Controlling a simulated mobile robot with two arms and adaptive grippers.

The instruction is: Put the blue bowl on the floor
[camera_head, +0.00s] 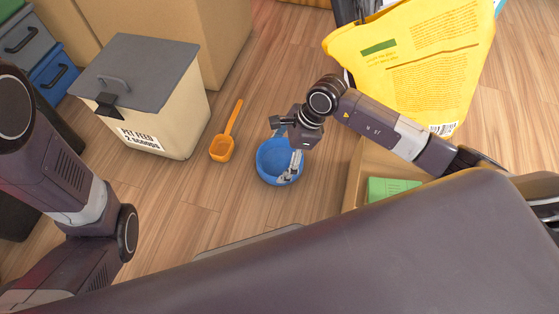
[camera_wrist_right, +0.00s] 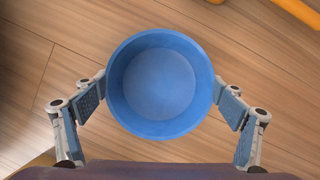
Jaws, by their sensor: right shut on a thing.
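The blue bowl (camera_head: 272,172) is empty and upright in the middle of the head view. It also shows in the right wrist view (camera_wrist_right: 160,88), opening toward the camera. My right gripper (camera_head: 288,160) is shut on the bowl, with its two fingers against opposite sides of the rim in the right wrist view. The bowl is over the wood floor (camera_head: 230,190); I cannot tell whether its base touches it. My left arm comes in at the left, and its gripper is out of view.
A pet feed bin (camera_head: 150,115) with a grey lid and an orange scoop (camera_head: 222,148) stand left of the bowl. A yellow bag (camera_head: 425,65) and an open cardboard box (camera_head: 355,178) with a green item are at right. Bare floor lies around the bowl.

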